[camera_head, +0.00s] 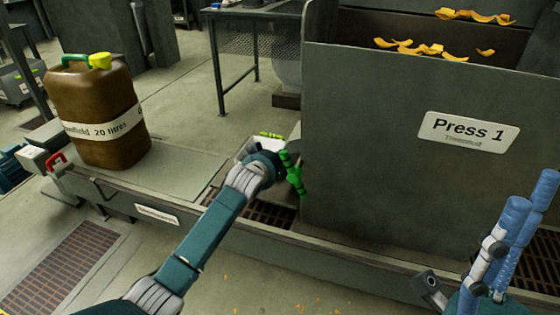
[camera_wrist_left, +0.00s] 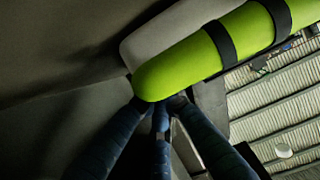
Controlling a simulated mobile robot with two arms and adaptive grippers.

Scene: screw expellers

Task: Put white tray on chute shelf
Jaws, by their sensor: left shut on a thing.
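The white tray (camera_head: 262,145), with green handles, is low beside the press, mostly hidden behind my left wrist. My left gripper (camera_head: 280,170) is shut on the tray's near green handle (camera_head: 296,174). In the left wrist view the handle (camera_wrist_left: 190,66), with black bands, crosses above my dark blue fingers (camera_wrist_left: 160,115), and the pale tray edge (camera_wrist_left: 160,40) lies behind it. My right gripper (camera_head: 518,235) is at the lower right with its blue ribbed fingers stretched upward, open and empty. I cannot make out which surface is the chute shelf.
The large grey Press 1 box (camera_head: 400,180) with orange peels on top stands right of the tray. A brown 20-litre canister (camera_head: 98,112) stands on the low platform (camera_head: 185,165) at the left. A floor grate (camera_head: 270,212) lies below the tray, and a metal table (camera_head: 240,60) stands behind.

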